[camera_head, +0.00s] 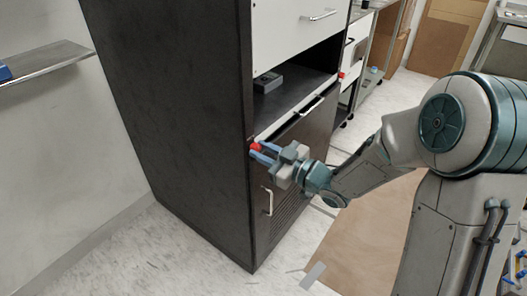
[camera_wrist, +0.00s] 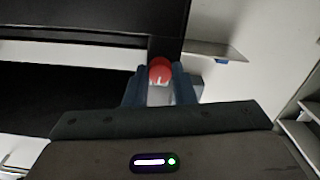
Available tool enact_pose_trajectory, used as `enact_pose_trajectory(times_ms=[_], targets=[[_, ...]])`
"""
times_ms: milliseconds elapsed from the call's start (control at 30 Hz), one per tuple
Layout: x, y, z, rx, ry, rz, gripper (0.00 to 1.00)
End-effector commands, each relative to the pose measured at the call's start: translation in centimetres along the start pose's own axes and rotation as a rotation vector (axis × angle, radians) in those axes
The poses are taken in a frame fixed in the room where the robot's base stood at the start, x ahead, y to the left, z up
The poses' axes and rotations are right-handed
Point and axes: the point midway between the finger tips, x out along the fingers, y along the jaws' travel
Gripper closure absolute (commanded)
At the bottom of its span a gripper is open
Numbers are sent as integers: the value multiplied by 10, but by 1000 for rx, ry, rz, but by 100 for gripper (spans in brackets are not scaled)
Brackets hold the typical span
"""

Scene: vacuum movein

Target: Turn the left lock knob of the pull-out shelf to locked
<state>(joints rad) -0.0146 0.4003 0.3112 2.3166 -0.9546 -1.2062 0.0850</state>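The left lock knob (camera_head: 256,147) is red and sits at the left front edge of the pull-out shelf (camera_head: 290,117) in the black cabinet. My gripper (camera_head: 259,152) is at this knob, its blue fingers on either side of it. In the wrist view the red knob (camera_wrist: 159,70) shows between the two fingertips of my gripper (camera_wrist: 159,76) and nearly fills the gap. Whether both fingers press on it cannot be told. The knob's turn position is not clear.
A second red knob (camera_head: 341,75) is at the shelf's right end. A grey device (camera_head: 267,82) stands in the open compartment. A white drawer (camera_head: 295,35) is above and a dark door with a handle (camera_head: 269,201) below. A wall shelf (camera_head: 45,61) is at left.

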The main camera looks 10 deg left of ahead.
Motion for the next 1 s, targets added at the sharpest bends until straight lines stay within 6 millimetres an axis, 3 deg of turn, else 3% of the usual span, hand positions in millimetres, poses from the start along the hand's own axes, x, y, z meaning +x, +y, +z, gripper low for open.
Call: enact_pose_trajectory(times_ms=[367,1000], targets=[[-1,1,-2,102,-2,1,100],[-1,1,-4,676,-2,1,100]])
